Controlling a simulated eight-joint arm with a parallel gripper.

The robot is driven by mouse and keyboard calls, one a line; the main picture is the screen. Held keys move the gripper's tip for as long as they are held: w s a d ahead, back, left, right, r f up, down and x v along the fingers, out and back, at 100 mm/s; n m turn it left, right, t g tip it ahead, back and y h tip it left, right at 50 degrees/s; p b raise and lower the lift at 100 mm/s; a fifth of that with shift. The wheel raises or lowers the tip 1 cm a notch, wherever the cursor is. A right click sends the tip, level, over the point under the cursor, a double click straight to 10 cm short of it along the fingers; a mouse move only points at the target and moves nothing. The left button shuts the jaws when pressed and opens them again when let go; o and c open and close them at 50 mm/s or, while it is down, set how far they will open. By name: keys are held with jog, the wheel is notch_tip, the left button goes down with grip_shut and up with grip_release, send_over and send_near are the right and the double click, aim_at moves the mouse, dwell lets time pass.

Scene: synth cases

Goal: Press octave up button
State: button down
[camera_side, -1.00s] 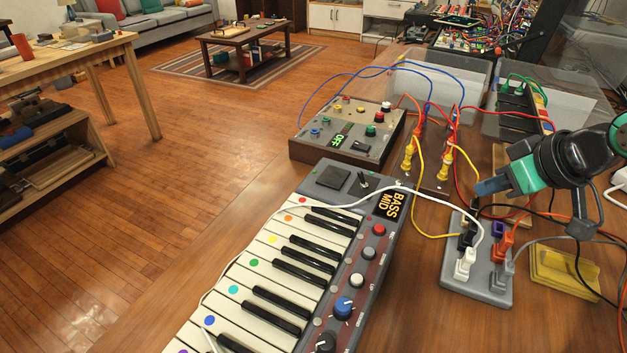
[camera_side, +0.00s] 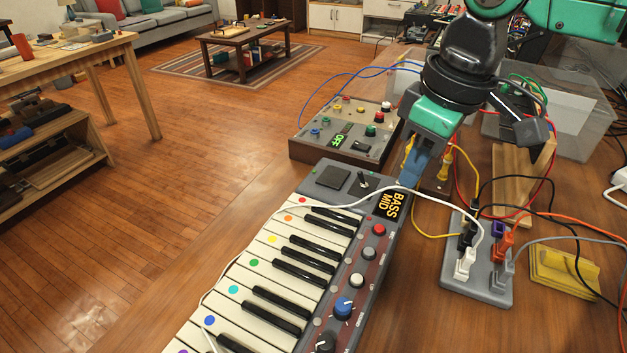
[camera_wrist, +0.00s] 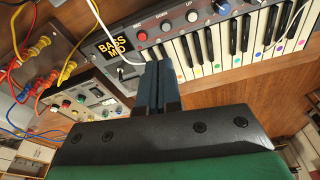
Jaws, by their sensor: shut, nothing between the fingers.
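The grey keyboard (camera_side: 315,250) has a row of round buttons on its panel: red (camera_side: 379,230), grey (camera_side: 369,252) and white (camera_side: 356,280). In the wrist view the labels read REC by the red button (camera_wrist: 142,36), DOWN by the grey button (camera_wrist: 165,27) and UP by the white button (camera_wrist: 192,17). My gripper (camera_side: 407,182) is shut and empty, its blue fingers pointing down near the BASS MID display (camera_side: 389,204), at the keyboard's far end. In the wrist view its fingertips (camera_wrist: 158,64) appear below the red and grey buttons. Contact is not visible.
A white cable (camera_side: 330,202) lies across the keyboard. A control box (camera_side: 348,135) reading OFF stands behind it. A grey power strip (camera_side: 477,265) with plugs and loose cables lies to the right. A blue knob (camera_side: 343,307) sits nearer than the white button.

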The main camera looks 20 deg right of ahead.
aim_at(356, 278)
jog(key=a, duration=0.2)
jog(key=s+a+n+g, duration=0.1)
jog(key=a+r+n+h, duration=0.1)
jog(key=a, duration=0.1)
jog(key=shift+s+a+g, duration=0.2)
jog(key=shift+a+g, duration=0.1)
jog(key=shift+g, duration=0.1)
notch_tip(356, 278, down, 14)
dwell(0.4)
jog(key=shift+f, duration=0.8)
jog(key=shift+r, duration=4.4)
